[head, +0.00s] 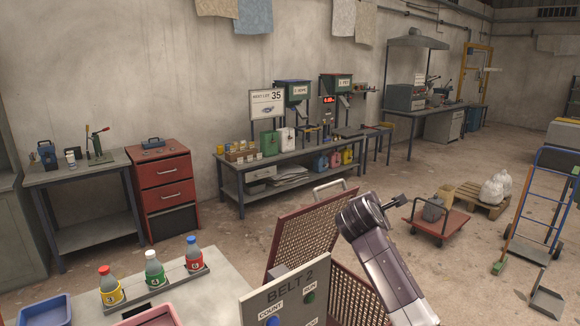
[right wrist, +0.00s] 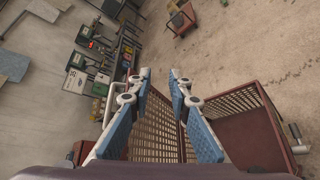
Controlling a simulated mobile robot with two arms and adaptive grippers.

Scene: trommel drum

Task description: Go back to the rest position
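My right gripper (head: 400,201) is raised in the head view, above and just right of a red-brown perforated drum (head: 305,245). In the right wrist view my right gripper (right wrist: 159,74) shows two blue-padded fingers standing apart with nothing between them. The drum's perforated wall also shows below the fingers in that view (right wrist: 234,106). My left gripper is not in view.
A grey "BELT 2" panel (head: 262,301) with buttons stands in front of the drum. A rack of capped bottles (head: 153,290) sits on the near table at left. A workbench (head: 282,160) lines the wall. Open floor lies right of the drum, with a red cart (head: 452,224) beyond.

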